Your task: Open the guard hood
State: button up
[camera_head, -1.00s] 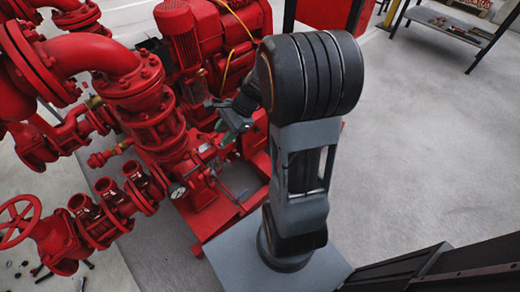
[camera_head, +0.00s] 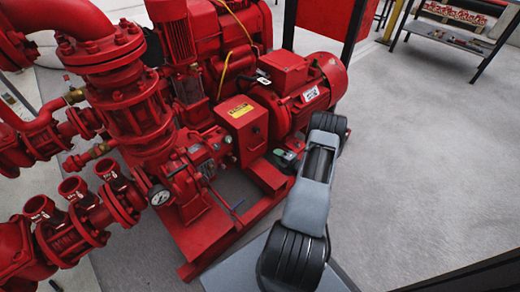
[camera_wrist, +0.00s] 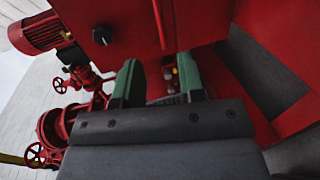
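The guard hood (camera_head: 240,128) is a red box with a yellow warning label, between the pump and the red motor in the head view. It looks closed. A dark knob shows on its right face. My gripper (camera_head: 287,157) is low to the right of the hood, below the motor, and is partly hidden by my arm. In the wrist view a red panel with a black knob, likely the hood (camera_wrist: 125,40), fills the upper middle. My gripper's green fingers (camera_wrist: 158,78) stand apart with nothing clearly held. Whether they touch anything cannot be told.
The red motor (camera_head: 305,95) stands just above my gripper. Red pipes and valves (camera_head: 125,95) crowd the left. A yellow cable (camera_head: 225,70) hangs behind the hood. The red base frame (camera_head: 205,235) runs below. Open grey floor (camera_head: 430,160) lies to the right.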

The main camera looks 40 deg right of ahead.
aim_at(260, 146)
jog(key=shift+b+x, duration=1.95)
jog(key=shift+x, duration=4.2)
grip_shut()
